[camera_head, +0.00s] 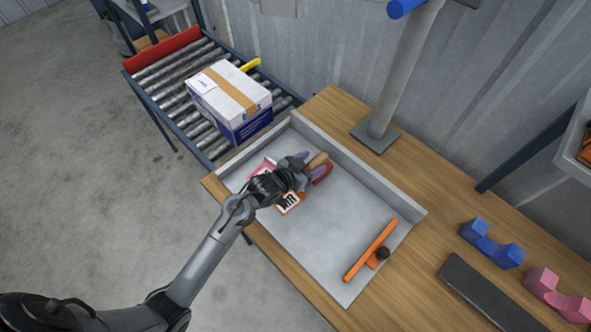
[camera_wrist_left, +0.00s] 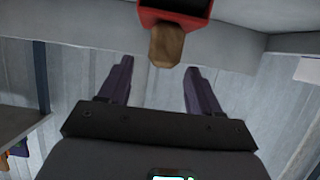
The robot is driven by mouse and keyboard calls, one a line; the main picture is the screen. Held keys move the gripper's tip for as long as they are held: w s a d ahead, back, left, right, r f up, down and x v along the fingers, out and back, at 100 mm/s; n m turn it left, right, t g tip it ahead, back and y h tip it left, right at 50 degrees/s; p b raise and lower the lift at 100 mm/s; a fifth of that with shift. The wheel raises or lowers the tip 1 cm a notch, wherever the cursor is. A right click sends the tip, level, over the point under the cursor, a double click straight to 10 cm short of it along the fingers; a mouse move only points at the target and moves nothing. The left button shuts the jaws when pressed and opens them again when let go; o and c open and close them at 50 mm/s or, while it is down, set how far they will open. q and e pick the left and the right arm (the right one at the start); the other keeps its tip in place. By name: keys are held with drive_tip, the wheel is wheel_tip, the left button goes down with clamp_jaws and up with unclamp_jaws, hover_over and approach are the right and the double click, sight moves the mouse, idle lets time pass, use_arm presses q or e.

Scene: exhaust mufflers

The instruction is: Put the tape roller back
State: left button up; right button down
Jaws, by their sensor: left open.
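The tape roller shows a wooden handle (camera_head: 317,161) and a red body (camera_head: 324,174) in the grey tray on the workbench. In the left wrist view its wooden handle (camera_wrist_left: 165,47) hangs from the top edge, below part of the red body (camera_wrist_left: 176,14). My left gripper (camera_head: 306,168) is over the tray at the tape roller and covers part of it. Its two purple fingers (camera_wrist_left: 158,65) are open, with the handle's end between the tips in the picture and a gap on each side. I cannot tell the depth between them. My right gripper is not in view.
The grey tray (camera_head: 340,235) has raised walls. An orange bar with a black knob (camera_head: 366,256) lies at its right. A pink item (camera_head: 262,166) and an orange-and-white item (camera_head: 289,203) lie near my wrist. A white-and-blue box (camera_head: 228,95) stands on the roller conveyor. A post (camera_head: 400,80) rises behind.

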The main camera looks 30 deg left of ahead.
use_arm(q)
drive_tip(key=s+a+g+y, duration=0.1)
drive_tip(key=s+g, duration=0.2)
drive_tip(key=s, duration=0.7)
drive_tip(key=s+g+y, duration=0.1)
drive_tip(key=s+g, duration=0.2)
drive_tip(key=s, duration=0.7)
drive_tip(key=s+a+n+g+y+p, duration=0.1)
drive_tip(key=s+g, duration=0.2)
drive_tip(key=s, duration=0.8)
drive_tip(key=shift+a+r+y, duration=0.3)
drive_tip(key=shift+a+r, duration=0.05)
drive_tip(key=shift+r, duration=0.05)
wheel_tip(320, 180, up, 28)
drive_tip(key=p, duration=2.8)
drive_tip(key=shift+r, duration=0.2)
drive_tip(key=shift+f, duration=0.1)
drive_tip(key=shift+c, duration=0.5)
